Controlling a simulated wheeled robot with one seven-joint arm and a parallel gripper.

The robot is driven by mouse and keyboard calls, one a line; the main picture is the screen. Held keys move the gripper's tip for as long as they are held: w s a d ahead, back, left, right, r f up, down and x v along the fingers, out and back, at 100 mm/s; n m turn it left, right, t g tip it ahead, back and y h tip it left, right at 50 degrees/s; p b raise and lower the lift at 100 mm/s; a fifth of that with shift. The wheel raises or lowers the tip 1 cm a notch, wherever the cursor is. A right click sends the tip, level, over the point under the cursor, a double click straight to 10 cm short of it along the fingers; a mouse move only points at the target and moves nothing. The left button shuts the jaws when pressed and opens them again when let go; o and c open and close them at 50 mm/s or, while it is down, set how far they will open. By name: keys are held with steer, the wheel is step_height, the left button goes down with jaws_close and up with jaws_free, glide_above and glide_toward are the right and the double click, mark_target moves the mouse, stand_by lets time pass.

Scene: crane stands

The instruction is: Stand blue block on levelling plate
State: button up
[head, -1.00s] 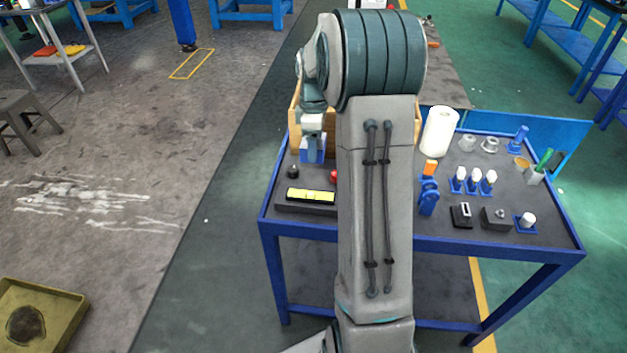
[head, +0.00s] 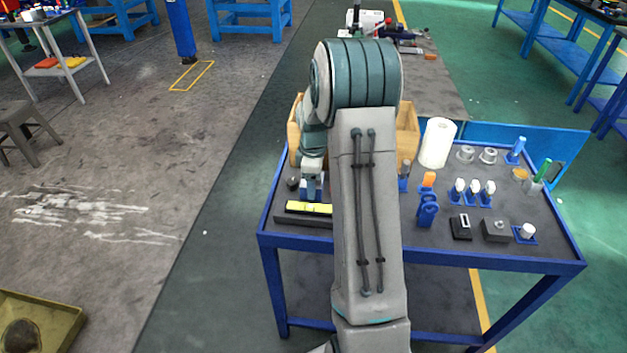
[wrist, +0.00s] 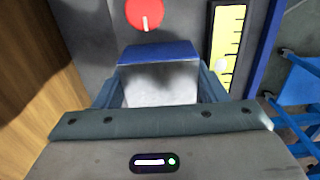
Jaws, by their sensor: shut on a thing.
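The blue block (wrist: 158,52) is between the fingers of my gripper (wrist: 160,90) in the wrist view; a blue edge and a pale grey face of it show. My gripper (head: 312,190) is shut on it at the front left of the bench, over or just behind the levelling plate. The dark levelling plate (head: 286,220) carries a yellow bubble level (head: 308,208). In the wrist view a red knob (wrist: 145,12) lies beyond the block and the yellow level (wrist: 228,45) to its right. I cannot tell whether the block touches the plate.
A wooden box (head: 407,132) stands behind my arm, and wood also fills the wrist view's left side. A black knob (head: 292,183) is left of my gripper. A white roll (head: 437,143), a blue clamp-like part (head: 427,210) and several small parts occupy the bench's right.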

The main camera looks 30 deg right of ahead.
steer(key=o, duration=1.4)
steer(key=shift+f, duration=0.15)
steer(key=shift+c, duration=0.2)
step_height(320, 180, up, 12)
steer(key=s+a+r+m+t, duration=0.1)
steer(key=s+a+r+m, duration=0.45)
steer(key=s+a, duration=0.5)
steer(key=s+a+m, duration=0.2)
steer(key=s+m, duration=0.1)
steer(key=s, duration=0.4)
steer(key=s+a+f+m+t, duration=0.1)
steer(key=s+a+m, duration=0.2)
steer(key=s, duration=0.4)
steer(key=shift+s+a+t, duration=0.15)
steer(key=shift+s+t, duration=0.15)
steer(key=shift+s, duration=0.05)
steer(key=shift+p+v, duration=0.9)
steer(key=shift+p, duration=0.15)
